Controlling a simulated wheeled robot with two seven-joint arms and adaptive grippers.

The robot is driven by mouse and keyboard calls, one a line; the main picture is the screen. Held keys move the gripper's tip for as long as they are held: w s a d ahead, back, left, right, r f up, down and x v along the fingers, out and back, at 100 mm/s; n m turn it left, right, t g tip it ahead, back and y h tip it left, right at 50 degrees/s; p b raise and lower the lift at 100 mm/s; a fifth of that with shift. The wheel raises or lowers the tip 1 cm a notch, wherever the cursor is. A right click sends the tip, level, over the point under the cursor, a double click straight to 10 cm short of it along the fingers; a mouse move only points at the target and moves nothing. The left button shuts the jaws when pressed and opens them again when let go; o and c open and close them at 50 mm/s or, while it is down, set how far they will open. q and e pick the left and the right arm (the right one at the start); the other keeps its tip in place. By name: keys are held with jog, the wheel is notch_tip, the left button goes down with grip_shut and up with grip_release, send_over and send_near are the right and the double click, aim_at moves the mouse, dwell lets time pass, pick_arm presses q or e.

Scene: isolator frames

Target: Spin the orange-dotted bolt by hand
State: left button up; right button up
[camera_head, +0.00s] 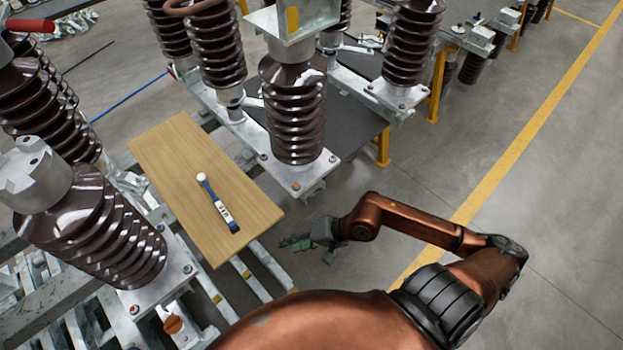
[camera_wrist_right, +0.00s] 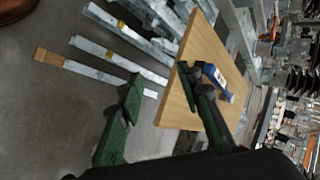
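A bolt with an orange dot (camera_head: 296,186) sits on the near corner of the metal base plate under the middle brown insulator (camera_head: 293,110) in the head view. My right gripper (camera_head: 308,243) is below and slightly right of this bolt, apart from it, beyond the wooden board's right corner. In the right wrist view my right gripper (camera_wrist_right: 160,78) has its two dark green fingers spread, with nothing held between them. The orange-dotted bolt cannot be made out in the wrist view. My left gripper shows in neither view.
A wooden board (camera_head: 160,150) lies across metal rails, with a blue-and-white tool (camera_head: 226,215) on it. Another insulator (camera_head: 95,235) stands at left, with other bolts on its base plate. An orange disc (camera_head: 172,324) is below. Open floor (camera_head: 540,200) lies to the right.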

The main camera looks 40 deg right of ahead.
aim_at(296, 185)
jog(key=w+d+r+n+t+h+p, duration=0.1)
jog(key=w+d+r+n+h+p, duration=0.25)
jog(key=d+r, duration=0.25)
jog(key=w+d+r+n+t+h+p, duration=0.2)
jog(key=w+d+r+n+p, duration=0.1)
jog(key=d+r+n, duration=0.25)
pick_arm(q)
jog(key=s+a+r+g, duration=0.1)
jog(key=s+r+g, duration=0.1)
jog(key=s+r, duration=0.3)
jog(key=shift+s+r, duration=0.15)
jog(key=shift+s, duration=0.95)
pick_arm(e)
jog(key=x, duration=0.5)
jog(key=d+x, duration=0.1)
jog(key=x, duration=0.1)
jog(key=shift+w+d+f, duration=0.1)
jog(key=shift+w, duration=0.2)
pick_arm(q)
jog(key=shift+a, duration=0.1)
pick_arm(e)
jog(key=shift+c, duration=0.3)
grip_shut()
